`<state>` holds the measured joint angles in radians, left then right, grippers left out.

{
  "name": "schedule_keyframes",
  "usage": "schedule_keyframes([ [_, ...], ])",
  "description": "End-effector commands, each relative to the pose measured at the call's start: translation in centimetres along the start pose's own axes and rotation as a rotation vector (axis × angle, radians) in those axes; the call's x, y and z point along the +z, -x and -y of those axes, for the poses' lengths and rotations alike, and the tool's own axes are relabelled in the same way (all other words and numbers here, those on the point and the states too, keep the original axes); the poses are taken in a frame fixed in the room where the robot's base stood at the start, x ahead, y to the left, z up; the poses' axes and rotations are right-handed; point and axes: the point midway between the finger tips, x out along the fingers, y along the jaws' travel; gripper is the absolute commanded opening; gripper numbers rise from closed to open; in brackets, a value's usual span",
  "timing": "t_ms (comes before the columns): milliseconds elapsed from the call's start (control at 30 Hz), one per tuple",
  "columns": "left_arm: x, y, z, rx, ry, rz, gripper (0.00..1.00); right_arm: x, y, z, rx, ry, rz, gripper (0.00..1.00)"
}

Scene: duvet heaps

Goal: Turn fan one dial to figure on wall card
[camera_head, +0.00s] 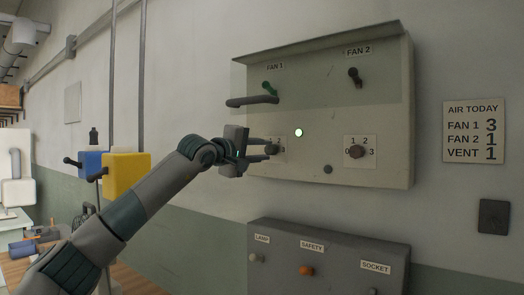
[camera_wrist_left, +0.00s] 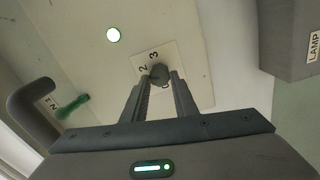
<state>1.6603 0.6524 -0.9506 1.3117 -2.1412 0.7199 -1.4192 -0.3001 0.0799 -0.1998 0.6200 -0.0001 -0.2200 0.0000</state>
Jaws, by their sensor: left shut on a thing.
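The fan one dial (camera_wrist_left: 159,72) is a dark knob on a white number plate (camera_wrist_left: 146,64), where 2 and 3 can be read. My left gripper (camera_head: 271,149) reaches it on the grey wall panel (camera_head: 320,112). In the left wrist view my left gripper (camera_wrist_left: 160,80) has one finger on each side of the knob and is shut on it. The dial's pointer is hidden, so its setting cannot be told. The wall card (camera_head: 474,131) right of the panel reads FAN 1 3, FAN 2 1, VENT 1. My right gripper is not in view.
A grey bar handle (camera_head: 252,101) sticks out above my gripper, below the green FAN 1 switch (camera_head: 269,87). The FAN 2 switch (camera_head: 354,76) and FAN 2 dial (camera_head: 356,152) are to the right. A lit white lamp (camera_head: 298,132) sits between the dials. A lower box (camera_head: 330,258) juts out below.

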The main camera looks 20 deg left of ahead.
Motion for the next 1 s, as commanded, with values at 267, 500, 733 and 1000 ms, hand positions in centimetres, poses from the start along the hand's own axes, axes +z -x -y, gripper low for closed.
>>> schedule_keyframes([
  [267,0.1,0.0,0.0,-0.003,-0.263,0.001,0.04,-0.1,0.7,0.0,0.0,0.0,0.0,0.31],
  [500,0.1,-0.1,0.0,-0.005,-0.49,0.003,0.04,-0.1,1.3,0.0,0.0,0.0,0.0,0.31],
  [733,0.1,-0.1,0.1,-0.006,-0.708,0.004,0.04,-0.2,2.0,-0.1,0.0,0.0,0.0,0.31],
  [1000,0.2,-0.1,0.1,-0.006,-0.952,0.006,0.04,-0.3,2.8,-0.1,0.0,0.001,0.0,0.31],
])
